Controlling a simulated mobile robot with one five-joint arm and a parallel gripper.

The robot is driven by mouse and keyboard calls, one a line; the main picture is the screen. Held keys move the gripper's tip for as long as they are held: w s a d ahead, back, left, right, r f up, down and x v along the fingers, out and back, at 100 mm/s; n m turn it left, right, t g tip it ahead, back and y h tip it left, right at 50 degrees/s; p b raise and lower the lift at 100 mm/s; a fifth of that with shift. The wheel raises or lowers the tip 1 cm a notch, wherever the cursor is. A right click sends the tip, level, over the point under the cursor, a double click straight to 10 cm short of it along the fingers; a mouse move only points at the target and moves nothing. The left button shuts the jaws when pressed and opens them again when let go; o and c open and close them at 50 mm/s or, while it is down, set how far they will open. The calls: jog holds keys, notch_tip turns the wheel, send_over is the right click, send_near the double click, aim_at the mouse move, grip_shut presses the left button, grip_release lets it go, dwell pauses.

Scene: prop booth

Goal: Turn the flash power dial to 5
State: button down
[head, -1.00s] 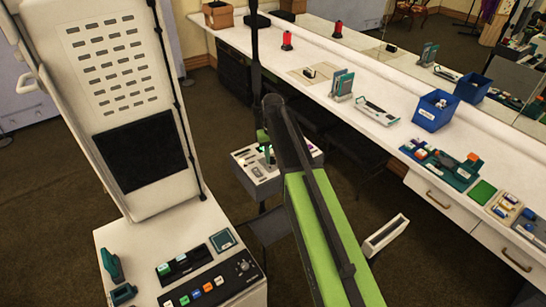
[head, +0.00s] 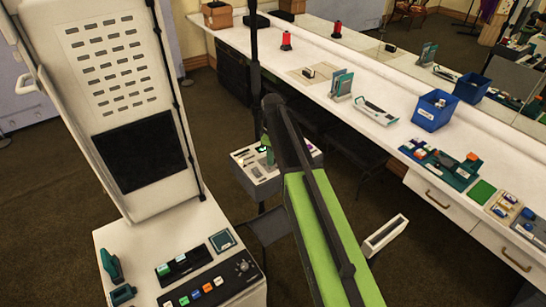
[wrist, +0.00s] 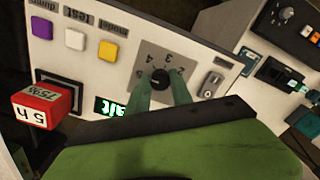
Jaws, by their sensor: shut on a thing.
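The flash power dial is a round black knob (wrist: 159,77) on a grey plate (wrist: 181,58) marked with numbers, on a pale control panel (wrist: 110,72). The numbers 2, 3 and 4 show tilted around it; I cannot clearly read where its pointer stands. My gripper (wrist: 160,88) has its two green fingers on either side of the knob, shut on it. In the head view the control box (head: 262,188) stands behind my arm, and the knob is hidden there.
Beside the dial are purple, yellow and white buttons (wrist: 106,50), a green-lit display (wrist: 112,106), a switch (wrist: 210,84) and a raised red block (wrist: 42,106). A white console (head: 205,240) stands left; a long counter (head: 385,130) runs right.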

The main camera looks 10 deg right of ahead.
jog(key=shift+w+n, duration=0.15)
jog(key=shift+n, duration=0.65)
jog(key=c, duration=1.1)
grip_release()
jog(key=shift+r, duration=0.1)
notch_tip(320, 180, up, 17)
jog(key=p, duration=1.7)
jog(key=shift+r, duration=0.1)
